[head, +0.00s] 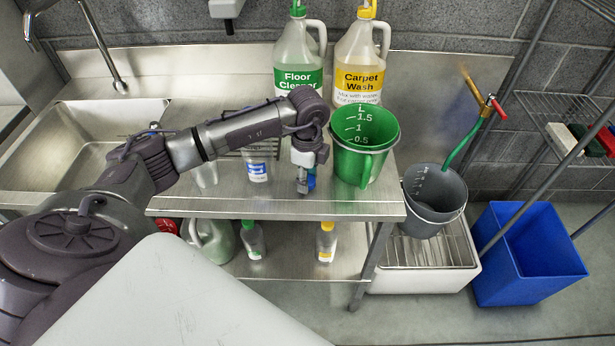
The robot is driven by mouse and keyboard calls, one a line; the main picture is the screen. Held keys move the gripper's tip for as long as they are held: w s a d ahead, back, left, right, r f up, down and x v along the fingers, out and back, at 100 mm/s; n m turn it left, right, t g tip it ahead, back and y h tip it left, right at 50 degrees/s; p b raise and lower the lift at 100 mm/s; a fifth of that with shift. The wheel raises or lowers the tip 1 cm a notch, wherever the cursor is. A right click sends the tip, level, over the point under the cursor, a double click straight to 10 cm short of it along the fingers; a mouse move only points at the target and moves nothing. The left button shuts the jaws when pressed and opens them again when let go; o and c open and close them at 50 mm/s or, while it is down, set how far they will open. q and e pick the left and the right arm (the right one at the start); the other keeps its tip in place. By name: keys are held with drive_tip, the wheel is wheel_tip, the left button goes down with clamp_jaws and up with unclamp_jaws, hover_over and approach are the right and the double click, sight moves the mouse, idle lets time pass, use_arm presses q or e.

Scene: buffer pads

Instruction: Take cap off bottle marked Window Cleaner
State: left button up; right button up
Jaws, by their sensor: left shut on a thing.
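A clear bottle with a blue and white label (258,172) stands on the steel counter, below my left forearm in the picture. Its label is too small to read, so I cannot confirm it says Window Cleaner; its top is hidden by the arm. My left gripper (303,186) points down over the counter, to the right of this bottle and apart from it. It is shut on a small blue thing (311,180), mostly hidden by the gripper; I cannot tell for sure whether it is a cap. My right gripper is not in view.
A green measuring jug (376,155) stands close right of my left gripper. Floor Cleaner (298,78) and Carpet Wash (360,80) jugs stand behind. A sink (75,145) is at left. A grey bucket (435,205) and a blue bin (525,260) are at right.

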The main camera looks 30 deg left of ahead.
use_arm(q)
drive_tip(key=shift+f, duration=0.6)
drive_tip(key=o, duration=1.3)
drive_tip(key=shift+f, duration=0.1)
drive_tip(key=shift+c, duration=0.2)
drive_tip(key=shift+r, duration=0.2)
drive_tip(key=shift+w+r, duration=0.1)
drive_tip(key=shift+r, duration=0.15)
wheel_tip(320, 180, up, 12)
drive_tip(key=b, duration=0.2)
drive_tip(key=shift+f, duration=0.25)
